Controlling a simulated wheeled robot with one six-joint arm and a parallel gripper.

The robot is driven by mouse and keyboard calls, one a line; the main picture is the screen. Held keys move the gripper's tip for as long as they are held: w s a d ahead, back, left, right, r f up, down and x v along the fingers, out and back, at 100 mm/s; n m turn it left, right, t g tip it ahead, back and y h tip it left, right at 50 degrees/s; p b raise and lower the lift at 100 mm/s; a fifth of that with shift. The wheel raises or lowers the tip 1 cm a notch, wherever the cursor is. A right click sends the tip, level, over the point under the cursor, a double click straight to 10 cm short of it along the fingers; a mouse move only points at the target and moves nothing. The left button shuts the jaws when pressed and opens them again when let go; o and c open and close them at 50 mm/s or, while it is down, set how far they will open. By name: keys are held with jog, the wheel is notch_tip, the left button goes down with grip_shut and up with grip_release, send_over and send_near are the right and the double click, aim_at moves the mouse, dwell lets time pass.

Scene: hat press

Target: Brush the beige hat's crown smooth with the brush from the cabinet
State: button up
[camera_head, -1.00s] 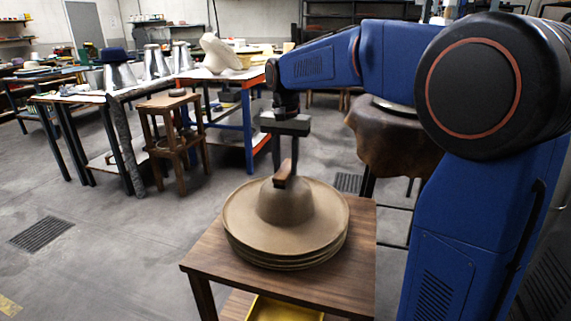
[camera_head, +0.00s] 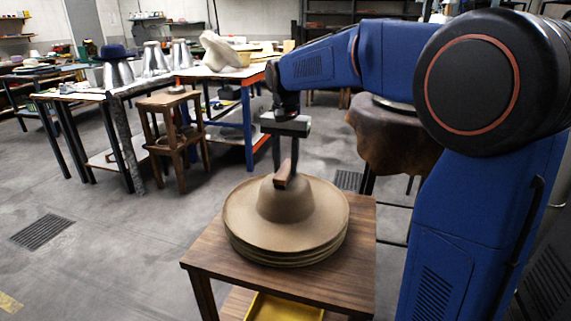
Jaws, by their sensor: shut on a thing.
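The beige hat (camera_head: 286,228) lies crown up on top of a stack of similar wide-brimmed hats on a brown wooden table (camera_head: 335,277). My gripper (camera_head: 286,160) points down over the crown and is shut on a small brown wooden brush (camera_head: 283,176). The brush is at the top of the crown, toward its left side. It appears to touch the crown, but I cannot tell for sure. The brush's underside is hidden.
A yellow tray (camera_head: 284,308) sits below the tabletop. A wooden stool (camera_head: 174,135) stands at the back left, beside a workbench with metal hat forms (camera_head: 117,72). A brown leather-like piece (camera_head: 390,140) hangs behind my arm at right. The floor left of the table is clear.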

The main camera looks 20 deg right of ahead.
jog(key=shift+s+a, duration=0.6)
jog(key=shift+s, duration=0.3)
jog(key=shift+w, duration=0.1)
jog(key=shift+w+d, duration=0.6)
jog(key=shift+w, duration=0.25)
jog(key=shift+w+d, duration=0.6)
jog(key=shift+w, duration=0.25)
jog(key=shift+f, duration=0.1)
jog(key=shift+s+a, duration=0.6)
jog(key=shift+s, duration=0.35)
jog(key=shift+s+a, duration=0.6)
jog(key=shift+s, duration=0.3)
jog(key=shift+w, duration=0.1)
jog(key=shift+w+d, duration=0.65)
jog(key=shift+w, duration=0.25)
jog(key=shift+w+d, duration=0.6)
jog(key=shift+w, duration=0.25)
